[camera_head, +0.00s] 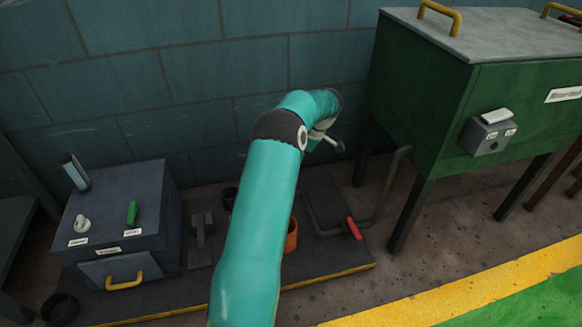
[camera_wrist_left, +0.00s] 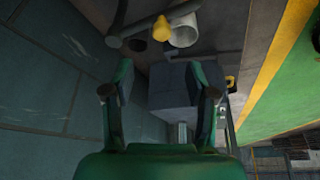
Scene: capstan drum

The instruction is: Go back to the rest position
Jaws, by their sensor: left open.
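My teal left arm rises through the middle of the head view and bends over at the top. Its gripper is mostly hidden behind the arm there. In the left wrist view the left gripper (camera_wrist_left: 161,72) shows two dark green fingers spread wide, with nothing held between them. A dark grey box (camera_wrist_left: 172,88) lies beyond the fingers, apart from them as far as I can tell. An orange cylindrical part (camera_head: 291,236) is partly hidden behind my arm in the head view. My right gripper is in neither view.
A dark control box (camera_head: 117,215) stands at the left on a platform with a yellow edge. A red-handled bent bar (camera_head: 353,229) lies to the right of my arm. A green cabinet (camera_head: 450,90) on legs stands at right. Open floor (camera_head: 330,296) lies in front.

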